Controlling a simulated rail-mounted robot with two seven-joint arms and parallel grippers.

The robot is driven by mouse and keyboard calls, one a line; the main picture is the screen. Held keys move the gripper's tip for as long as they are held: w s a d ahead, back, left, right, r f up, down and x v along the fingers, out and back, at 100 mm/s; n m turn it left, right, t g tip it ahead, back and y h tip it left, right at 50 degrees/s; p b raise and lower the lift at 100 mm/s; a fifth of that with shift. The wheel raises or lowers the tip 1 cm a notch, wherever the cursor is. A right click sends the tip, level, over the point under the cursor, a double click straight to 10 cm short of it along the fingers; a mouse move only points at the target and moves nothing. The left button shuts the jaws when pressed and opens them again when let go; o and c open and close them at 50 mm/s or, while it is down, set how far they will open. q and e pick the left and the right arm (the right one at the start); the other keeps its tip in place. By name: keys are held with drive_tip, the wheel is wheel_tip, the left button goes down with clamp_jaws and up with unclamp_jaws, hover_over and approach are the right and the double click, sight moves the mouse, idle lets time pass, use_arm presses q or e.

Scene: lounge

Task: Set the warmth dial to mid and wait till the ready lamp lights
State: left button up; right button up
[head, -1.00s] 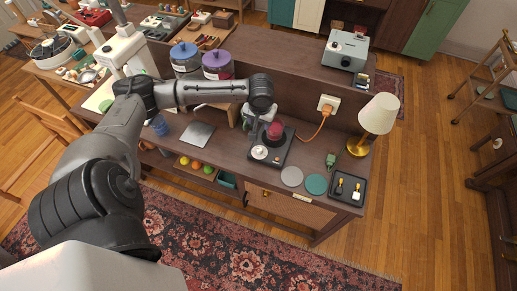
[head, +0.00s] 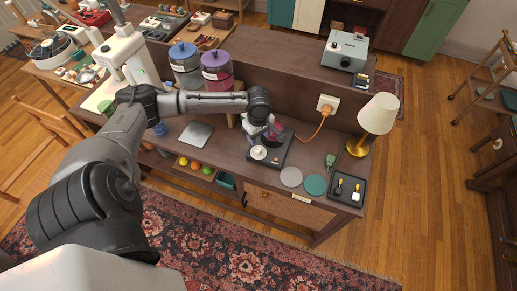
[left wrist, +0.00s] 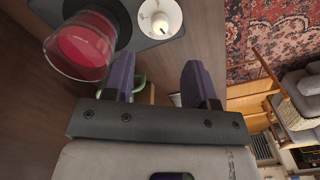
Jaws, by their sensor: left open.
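The black warmer (head: 276,158) stands on the wooden counter, with a white dial (head: 258,152) at its front left. A glass jar with red contents (head: 276,132) sits on its round plate, partly hidden by my left gripper in the head view. In the left wrist view the dial (left wrist: 160,18) is at the top, with the red jar (left wrist: 82,45) to its left. My left gripper (left wrist: 157,75) is open, its fingers apart with nothing between them, above the counter near the dial and jar. I cannot make out the dial's setting or whether a lamp is lit. My right gripper is not in view.
An orange cord runs to a wall socket (head: 327,103). A lamp (head: 377,115), grey and teal discs (head: 316,185) and a black tray (head: 347,190) lie to the right. Two lidded jars (head: 217,68) stand behind my arm. A metal plate (head: 196,134) lies left.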

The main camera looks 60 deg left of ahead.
sight(258, 149)
use_arm(q)
wheel_tip(258, 149, down, 7)
drive_tip(key=shift+f+b, duration=0.1)
drive_tip(key=shift+b, duration=0.35)
drive_tip(key=shift+f, duration=0.8)
